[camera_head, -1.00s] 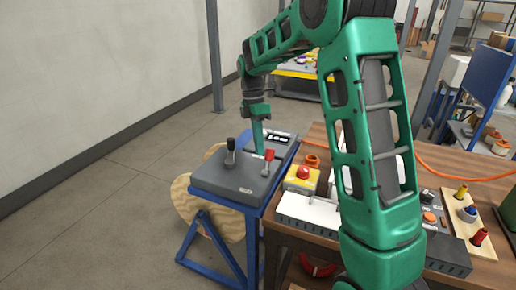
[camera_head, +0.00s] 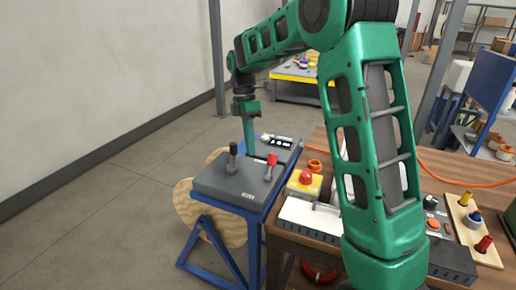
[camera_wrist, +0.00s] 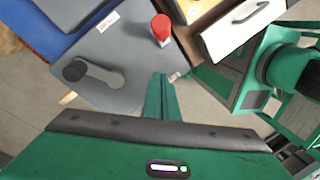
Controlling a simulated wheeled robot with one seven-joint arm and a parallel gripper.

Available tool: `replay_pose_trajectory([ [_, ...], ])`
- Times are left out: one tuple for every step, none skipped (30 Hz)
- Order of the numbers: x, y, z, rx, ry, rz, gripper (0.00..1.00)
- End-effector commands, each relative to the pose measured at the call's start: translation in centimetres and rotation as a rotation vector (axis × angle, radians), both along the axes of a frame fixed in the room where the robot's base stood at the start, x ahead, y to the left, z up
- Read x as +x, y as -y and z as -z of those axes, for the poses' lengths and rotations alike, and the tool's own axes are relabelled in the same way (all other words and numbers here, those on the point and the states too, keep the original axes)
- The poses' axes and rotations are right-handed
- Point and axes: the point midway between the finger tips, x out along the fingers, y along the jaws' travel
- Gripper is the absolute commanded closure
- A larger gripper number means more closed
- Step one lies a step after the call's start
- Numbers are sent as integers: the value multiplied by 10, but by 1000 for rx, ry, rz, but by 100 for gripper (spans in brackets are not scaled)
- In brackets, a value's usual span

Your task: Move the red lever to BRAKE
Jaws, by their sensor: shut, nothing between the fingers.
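The red lever (camera_head: 271,160) stands on the grey console (camera_head: 226,187), near its right edge, with a red grip on a thin stem. In the wrist view its red knob (camera_wrist: 161,28) is seen almost from above. My gripper (camera_head: 251,152) points down over the console, left of and behind the red lever in the head view. In the wrist view the fingers (camera_wrist: 160,98) are together and empty, with a gap to the red knob. Small labels lie on the console; I cannot read which marks BRAKE.
A black lever (camera_head: 233,157) stands left of the red one on the console. A yellow box with a red button (camera_head: 306,178) sits just right on the wooden table.

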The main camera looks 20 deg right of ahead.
Motion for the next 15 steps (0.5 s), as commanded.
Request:
replay_pose_trajectory([
  [6, 3, -12, 0, 6, 1, 100],
  [8, 4, -18, 0, 5, 1, 100],
  [11, 5, -26, -1, 5, 1, 100],
  [14, 6, -32, 0, 5, 1, 100],
  [16, 7, -37, 0, 5, 0, 100],
  [19, 8, -45, 0, 5, 0, 100],
  [21, 9, -50, 0, 4, 1, 100],
  [23, 10, -55, 0, 5, 1, 100],
  [25, 11, -61, 0, 3, 1, 100],
  [27, 12, -66, 0, 4, 1, 100],
  [28, 13, -70, 0, 3, 1, 100],
  [31, 15, -75, -1, 3, 2, 100],
  [32, 15, -78, -1, 2, 3, 100],
  [33, 16, -80, -1, 1, 3, 100],
  [34, 17, -84, -1, 1, 3, 100],
])
